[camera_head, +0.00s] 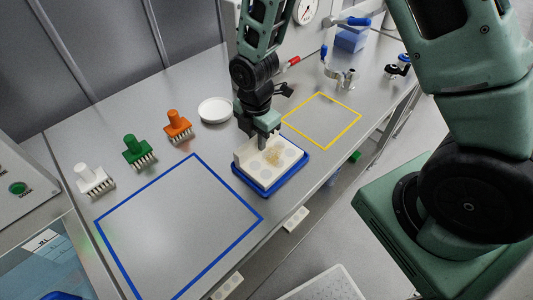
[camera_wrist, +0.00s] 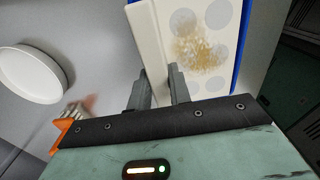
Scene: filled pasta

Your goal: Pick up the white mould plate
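The white mould plate (camera_head: 292,155) has round grey recesses with a patch of golden crumbs near its middle, and a raised white rim along its left side. It sits on the blue tray (camera_head: 262,190). In the wrist view the plate (camera_wrist: 217,84) fills the upper right, with a blue edge at its right. My gripper (camera_head: 264,143) points down at the plate's far-left side. In the wrist view its two fingers (camera_wrist: 159,88) stand either side of the white rim (camera_wrist: 150,45). Whether they press on it cannot be told.
A white round dish (camera_head: 214,110) lies left of my gripper. Orange (camera_head: 177,124), green (camera_head: 136,150) and white (camera_head: 92,178) pronged tools stand along the left. A blue outlined square (camera_head: 180,230) and a yellow one (camera_head: 322,120) are empty.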

